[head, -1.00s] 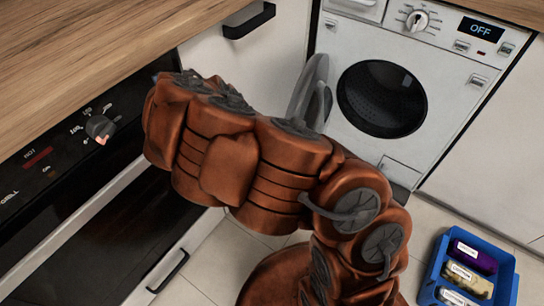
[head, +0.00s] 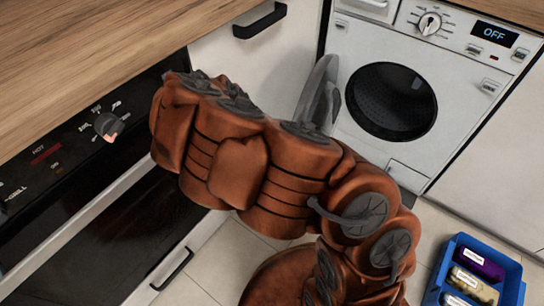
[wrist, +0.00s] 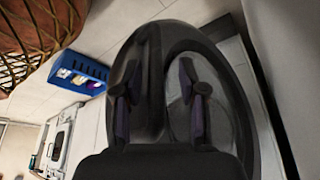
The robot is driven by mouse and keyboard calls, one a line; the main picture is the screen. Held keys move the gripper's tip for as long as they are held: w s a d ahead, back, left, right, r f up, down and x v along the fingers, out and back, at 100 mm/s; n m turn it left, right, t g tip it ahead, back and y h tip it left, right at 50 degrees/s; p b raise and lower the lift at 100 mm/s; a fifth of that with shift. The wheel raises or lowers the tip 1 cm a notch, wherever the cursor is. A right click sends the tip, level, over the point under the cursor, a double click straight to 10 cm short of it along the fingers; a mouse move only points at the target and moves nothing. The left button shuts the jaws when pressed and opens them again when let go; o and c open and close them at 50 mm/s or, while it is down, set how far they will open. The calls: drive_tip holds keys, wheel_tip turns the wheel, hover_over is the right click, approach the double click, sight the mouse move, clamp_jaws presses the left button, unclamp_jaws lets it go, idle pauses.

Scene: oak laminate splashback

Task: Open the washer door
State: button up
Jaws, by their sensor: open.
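The white washer (head: 455,75) stands at the upper right in the head view. Its round door (head: 318,92) is swung open to the left, away from the dark drum opening (head: 391,101), and shows nearly edge-on. In the wrist view the door's dark rim and clear glass (wrist: 218,75) fill the middle. My gripper (wrist: 160,88) is open at the door, with one finger left of the near rim and the other over the glass side. I cannot tell whether either finger touches it. In the head view my arm hides the gripper.
The oven (head: 95,190) and wooden worktop (head: 110,50) are on the left, with a white cabinet (head: 258,65) between oven and washer. A blue crate (head: 518,290) with several bottles sits on the floor at lower right. Floor shows between it and my arm.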

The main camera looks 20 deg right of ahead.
drive_tip(key=v, duration=1.2)
drive_tip(key=shift+d, duration=0.1)
